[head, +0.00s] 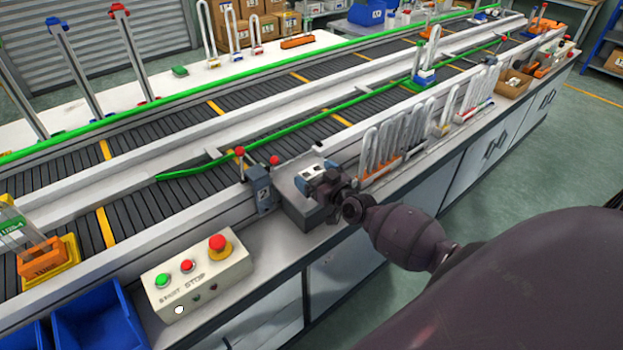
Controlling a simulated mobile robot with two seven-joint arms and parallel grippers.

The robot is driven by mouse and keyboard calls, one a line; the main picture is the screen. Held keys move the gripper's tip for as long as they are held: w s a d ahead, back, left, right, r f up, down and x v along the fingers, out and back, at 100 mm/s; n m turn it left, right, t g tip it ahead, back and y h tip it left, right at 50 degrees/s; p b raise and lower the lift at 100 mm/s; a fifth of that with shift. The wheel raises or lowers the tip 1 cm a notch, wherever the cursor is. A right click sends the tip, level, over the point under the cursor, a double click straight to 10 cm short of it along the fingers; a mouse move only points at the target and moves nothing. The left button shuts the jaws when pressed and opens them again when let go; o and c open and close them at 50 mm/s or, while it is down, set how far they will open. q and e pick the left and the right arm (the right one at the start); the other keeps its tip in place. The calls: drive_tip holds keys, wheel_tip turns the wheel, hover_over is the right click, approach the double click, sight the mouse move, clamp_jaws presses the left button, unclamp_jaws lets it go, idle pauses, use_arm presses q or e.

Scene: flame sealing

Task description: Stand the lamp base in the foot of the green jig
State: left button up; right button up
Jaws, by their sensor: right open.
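My right gripper (314,174) is open, above a grey block (301,211) at the conveyor's near edge. I cannot tell whether anything lies between its fingers. My left gripper is out of view. I cannot pick out the lamp base for sure. Clear U-shaped tubes with coloured ends (386,145) stand in a row on the near ledge, right of the gripper. A carrier with green and blue parts (424,76) stands on the conveyor farther back. A small green block (180,71) lies on the white back table. I cannot tell which green thing is the jig.
A control box (196,271) with green and red buttons stands front left, near a blue bin (98,318). An orange and yellow fixture (45,262) sits on the conveyor at left. A sensor post (261,188) with red knobs stands left of my right gripper.

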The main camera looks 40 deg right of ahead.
drive_tip(key=shift+w, duration=0.45)
drive_tip(key=c, duration=1.1)
drive_tip(key=shift+o, duration=0.2)
drive_tip(key=shift+r, duration=0.5)
drive_tip(key=s+d, duration=0.1)
drive_tip(key=s, duration=1.7)
drive_tip(key=shift+d+r, duration=0.15)
drive_tip(key=shift+r, duration=0.15)
